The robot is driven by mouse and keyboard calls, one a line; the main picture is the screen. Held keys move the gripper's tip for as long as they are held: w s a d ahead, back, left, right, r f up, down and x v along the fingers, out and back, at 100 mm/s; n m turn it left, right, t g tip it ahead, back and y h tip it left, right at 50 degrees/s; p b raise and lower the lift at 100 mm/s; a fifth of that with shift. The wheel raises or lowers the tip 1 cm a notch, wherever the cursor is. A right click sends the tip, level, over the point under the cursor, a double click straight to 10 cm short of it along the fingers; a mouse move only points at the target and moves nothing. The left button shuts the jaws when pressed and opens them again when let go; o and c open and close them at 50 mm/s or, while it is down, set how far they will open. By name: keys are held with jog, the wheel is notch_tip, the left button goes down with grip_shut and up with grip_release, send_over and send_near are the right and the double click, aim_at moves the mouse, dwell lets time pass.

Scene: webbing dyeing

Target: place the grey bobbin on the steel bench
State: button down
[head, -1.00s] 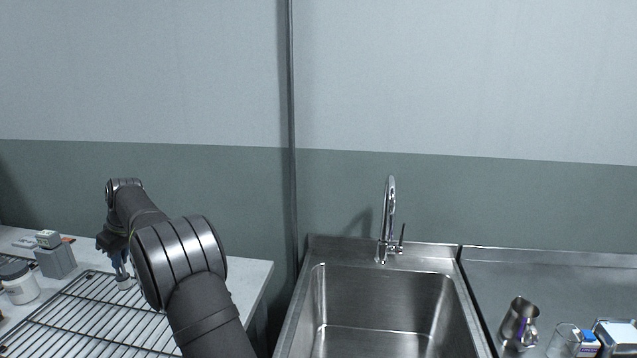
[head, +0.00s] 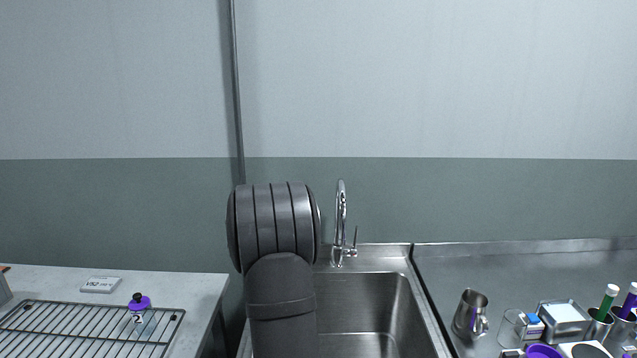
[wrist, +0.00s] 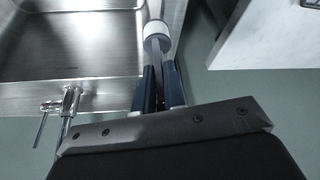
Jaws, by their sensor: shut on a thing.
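My gripper (wrist: 160,68) shows in the wrist view, its blue fingers shut on the grey bobbin (wrist: 157,37). The bobbin has a pale round end and juts out past the fingertips, above the gap between the sink and the white-topped table. In the head view my arm hides the gripper and the bobbin. The steel bench (head: 450,268) stands at the right of the head view, joined to the sink's right side.
The sink (head: 405,290) with its tap (head: 340,225) lies between table and bench. A wire rack (head: 60,328) with a purple-capped bottle (head: 139,312) is on the left table.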

jog(key=s+d+f+m+h, duration=0.1)
jog(key=s+d+f+m, duration=0.1)
jog(key=s+d+f, duration=0.5)
jog(key=s+d+f+m, duration=0.2)
jog(key=s+d+f, duration=0.2)
jog(key=d, duration=0.5)
notch_tip(320, 180, up, 26)
jog(key=w+m+h, duration=0.2)
jog(key=m, duration=0.1)
jog(key=a+n+y, duration=0.3)
jog(key=a+n, duration=0.4)
jog(key=a, duration=2.1)
jog(key=s+a+n+g+y, duration=0.1)
jog(key=s+a+n, duration=0.3)
jog(key=a, duration=0.6)
jog(key=s+a+n+y, duration=0.1)
jog(key=s+a, duration=0.4)
jog(key=a, duration=0.4)
jog(key=s+a+f, duration=0.4)
jog(key=a+f, duration=0.7)
jog(key=f, duration=0.5)
jog(key=shift+s+a+f, duration=0.2)
jog(key=shift+f, duration=0.1)
